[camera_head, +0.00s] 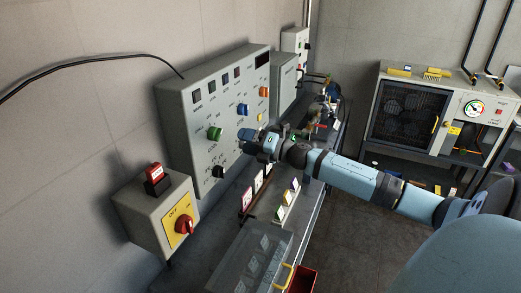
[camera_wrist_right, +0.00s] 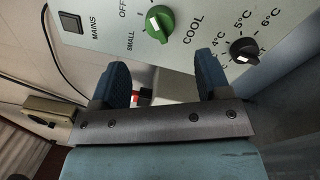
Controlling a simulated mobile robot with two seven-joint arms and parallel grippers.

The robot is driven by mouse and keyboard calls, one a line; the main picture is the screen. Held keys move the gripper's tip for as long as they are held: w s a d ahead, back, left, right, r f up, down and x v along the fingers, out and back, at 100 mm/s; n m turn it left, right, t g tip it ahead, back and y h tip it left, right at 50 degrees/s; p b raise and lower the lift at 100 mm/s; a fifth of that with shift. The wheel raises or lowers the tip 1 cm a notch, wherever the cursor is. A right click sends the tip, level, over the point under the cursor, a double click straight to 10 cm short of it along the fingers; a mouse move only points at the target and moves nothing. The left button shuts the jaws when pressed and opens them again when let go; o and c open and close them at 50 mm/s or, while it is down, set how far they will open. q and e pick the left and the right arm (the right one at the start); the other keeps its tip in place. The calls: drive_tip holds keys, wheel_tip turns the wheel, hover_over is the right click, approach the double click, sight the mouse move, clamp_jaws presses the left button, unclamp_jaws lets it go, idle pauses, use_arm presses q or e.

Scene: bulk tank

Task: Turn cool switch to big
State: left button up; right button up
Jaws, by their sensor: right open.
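The cool switch is a green knob with a white pointer line (camera_wrist_right: 158,22), labelled COOL, with OFF and SMALL printed beside it in the right wrist view. The pointer lies toward the OFF and SMALL side; its exact setting is hard to tell. In the head view the green knob (camera_head: 215,133) is on the grey control panel (camera_head: 182,110). My right gripper (camera_head: 248,142) is in front of the panel, right of the knob. In the wrist view its two blue fingers (camera_wrist_right: 160,62) are spread and empty, below the knob and apart from it. My left gripper is not in view.
A black temperature knob (camera_wrist_right: 242,50) sits close to the green one. A switch box with a red knob (camera_head: 184,225) stands at the near left. Small cards (camera_head: 287,201) stand along the bench below my right arm.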

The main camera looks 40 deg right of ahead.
drive_tip(key=shift+b+v, duration=0.4)
drive_tip(key=shift+v, duration=1.8)
drive_tip(key=s+a+f+m+g+h+p, duration=0.1)
drive_tip(key=s+a+f+m, duration=0.4)
drive_tip(key=f, duration=0.3)
drive_tip(key=s+a+f+m+g+h+p, duration=0.1)
drive_tip(key=s+a+f+m+h, duration=0.1)
drive_tip(key=s+a+f+m, duration=0.4)
drive_tip(key=s+a+f+m+g+h+p, duration=0.1)
drive_tip(key=s+a+f+m+h, duration=0.1)
drive_tip(key=s+a+f+m, duration=0.4)
drive_tip(key=shift+s+a+f+m, duration=0.1)
drive_tip(key=shift+a+f+m, duration=0.55)
drive_tip(key=shift+f, duration=0.3)
drive_tip(key=shift+a+f+m, duration=0.55)
drive_tip(key=shift+a+f, duration=0.15)
drive_tip(key=shift+f, duration=0.3)
drive_tip(key=s+a+f+m+g+p, duration=0.1)
drive_tip(key=s+a+f+m+g, duration=0.1)
drive_tip(key=s+a+m, duration=0.3)
drive_tip(key=s+a+f, duration=0.1)
drive_tip(key=s+a, duration=0.2)
drive_tip(key=a, duration=0.2)
drive_tip(key=shift+s+f+m+g, duration=0.25)
drive_tip(key=shift+s+m+g, duration=0.05)
drive_tip(key=shift+m+g, duration=0.1)
